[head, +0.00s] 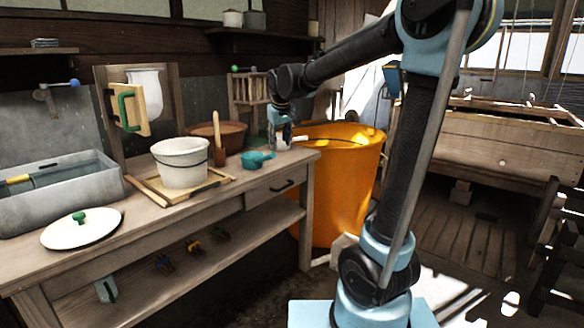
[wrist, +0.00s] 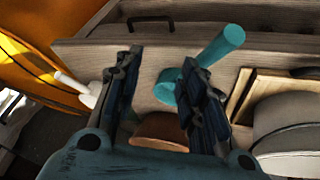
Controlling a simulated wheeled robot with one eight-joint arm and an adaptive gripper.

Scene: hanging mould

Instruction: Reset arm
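My gripper (head: 281,137) hangs at the end of my arm over the back right end of the wooden workbench, by the orange barrel. In the wrist view its two dark fingers (wrist: 163,66) stand apart with nothing gripped between them.
The orange barrel (head: 345,190) stands right of the bench; a pale-handled thing (wrist: 75,85) shows near its rim. A white bucket (head: 181,165) on a wooden board, a brown bowl (head: 222,134), a metal sink (head: 70,195) and a round lid (head: 80,231) crowd the bench.

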